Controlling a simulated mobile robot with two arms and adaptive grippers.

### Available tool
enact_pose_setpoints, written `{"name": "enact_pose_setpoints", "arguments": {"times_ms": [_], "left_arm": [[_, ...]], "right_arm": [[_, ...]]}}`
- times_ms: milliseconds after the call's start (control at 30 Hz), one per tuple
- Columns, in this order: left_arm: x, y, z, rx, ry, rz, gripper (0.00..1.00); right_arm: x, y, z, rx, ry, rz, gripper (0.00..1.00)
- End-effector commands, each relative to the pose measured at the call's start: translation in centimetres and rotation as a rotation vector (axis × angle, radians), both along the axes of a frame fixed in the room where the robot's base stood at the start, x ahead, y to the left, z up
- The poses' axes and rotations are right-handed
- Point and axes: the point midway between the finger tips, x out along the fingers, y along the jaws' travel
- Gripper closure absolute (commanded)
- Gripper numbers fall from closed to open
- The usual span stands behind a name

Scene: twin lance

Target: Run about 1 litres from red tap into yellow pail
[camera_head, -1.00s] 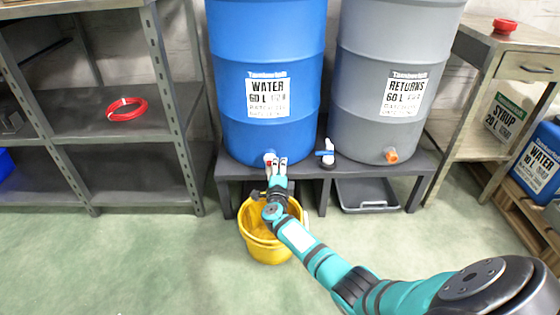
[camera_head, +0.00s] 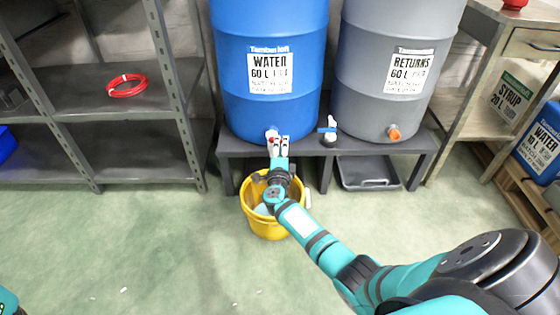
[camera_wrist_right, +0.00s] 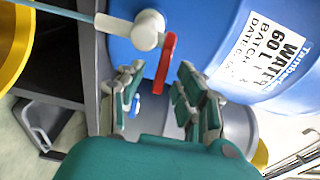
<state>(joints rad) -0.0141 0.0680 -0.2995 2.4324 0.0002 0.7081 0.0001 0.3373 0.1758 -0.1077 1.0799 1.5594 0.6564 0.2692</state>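The red tap is low on the front of the blue water drum (camera_head: 268,108); its white body (camera_wrist_right: 148,30) and red lever (camera_wrist_right: 167,62) show in the right wrist view. My right gripper (camera_head: 278,142) is at the tap, its fingers apart on either side of the lever's end, with no clear grip on it. A thin pale-blue stream (camera_wrist_right: 62,12) runs from the spout towards the yellow pail (camera_wrist_right: 14,40). The pail (camera_head: 268,230) stands on the floor below the tap, partly hidden by my right wrist; its water level is unclear. My left gripper is out of view.
A grey returns drum (camera_head: 385,90) with an orange plug (camera_head: 394,134) stands beside the blue one on a dark bench (camera_head: 225,147). A blue-handled tap (camera_head: 328,131) lies between them. A black tray (camera_head: 368,175) is under the bench.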

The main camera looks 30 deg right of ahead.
Motion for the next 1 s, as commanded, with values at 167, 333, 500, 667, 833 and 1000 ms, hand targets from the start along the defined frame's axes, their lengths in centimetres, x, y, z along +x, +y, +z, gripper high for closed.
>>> {"name": "enact_pose_setpoints", "arguments": {"times_ms": [167,333,500,667,833,1000], "left_arm": [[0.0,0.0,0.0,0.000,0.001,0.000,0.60],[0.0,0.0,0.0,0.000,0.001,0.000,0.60],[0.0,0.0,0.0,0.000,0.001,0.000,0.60],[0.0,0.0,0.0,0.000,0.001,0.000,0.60],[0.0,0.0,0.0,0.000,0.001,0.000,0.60],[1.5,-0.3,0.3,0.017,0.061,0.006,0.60]], "right_arm": [[-3.4,2.5,-0.2,0.006,0.001,0.001,0.65],[-6.1,4.4,-0.1,0.003,0.002,-0.001,0.65],[-7.6,5.5,-0.1,0.000,0.002,-0.001,0.65],[-8.0,5.8,0.0,-0.001,0.001,-0.001,0.65],[-8.0,5.8,0.0,0.000,0.001,-0.001,0.65],[-7.9,6.5,1.0,-0.032,0.010,0.042,0.65]]}}
